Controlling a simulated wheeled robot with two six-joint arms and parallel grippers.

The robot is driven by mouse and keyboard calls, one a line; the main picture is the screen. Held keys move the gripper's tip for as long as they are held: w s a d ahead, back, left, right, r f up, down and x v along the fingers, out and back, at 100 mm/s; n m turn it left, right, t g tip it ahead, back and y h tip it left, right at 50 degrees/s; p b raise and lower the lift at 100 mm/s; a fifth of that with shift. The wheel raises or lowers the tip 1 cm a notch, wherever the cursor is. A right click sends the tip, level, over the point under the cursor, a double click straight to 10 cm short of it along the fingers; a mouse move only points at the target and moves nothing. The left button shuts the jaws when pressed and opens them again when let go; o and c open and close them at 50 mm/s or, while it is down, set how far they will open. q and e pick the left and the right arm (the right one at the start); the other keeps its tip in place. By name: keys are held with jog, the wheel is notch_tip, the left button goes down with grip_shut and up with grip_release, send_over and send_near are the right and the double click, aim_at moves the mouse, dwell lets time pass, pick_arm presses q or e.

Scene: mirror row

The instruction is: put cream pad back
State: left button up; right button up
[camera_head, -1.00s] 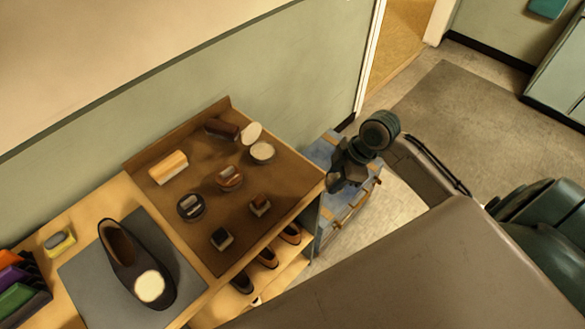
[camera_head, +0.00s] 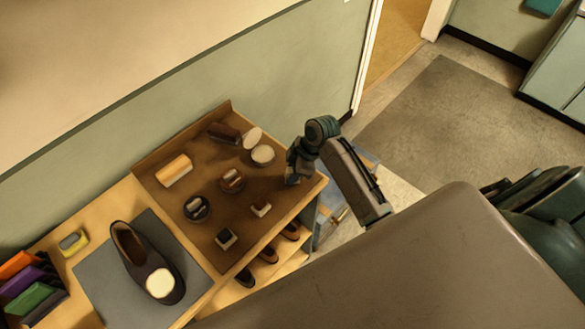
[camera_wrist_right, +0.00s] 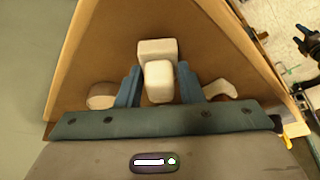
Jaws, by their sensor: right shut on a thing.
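My right gripper (camera_head: 292,180) is over the right end of the brown tray (camera_head: 215,145) in the head view. In the right wrist view its two blue fingers (camera_wrist_right: 158,88) are shut on a pale cream block, the cream pad (camera_wrist_right: 158,78). A second pale block shape (camera_wrist_right: 157,48) shows just beyond it; I cannot tell whether it is part of the same thing. The gripper hides the pad in the head view. I cannot tell whether the pad touches the tray. My left gripper is not in view.
The tray carries a cream-topped block (camera_head: 174,171), round pale pieces (camera_head: 262,156), a dark tin (camera_head: 197,208) and small brushes (camera_head: 226,239). A dark shoe (camera_head: 132,245) with a pale oval on its toe lies on a grey mat (camera_head: 100,281). A wall runs behind.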

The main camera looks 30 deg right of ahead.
jog(key=shift+f, duration=0.3)
jog(key=shift+f, duration=0.15)
jog(key=o, duration=0.9)
jog(key=shift+b+v, duration=2.3)
jog(key=shift+v, duration=3.85)
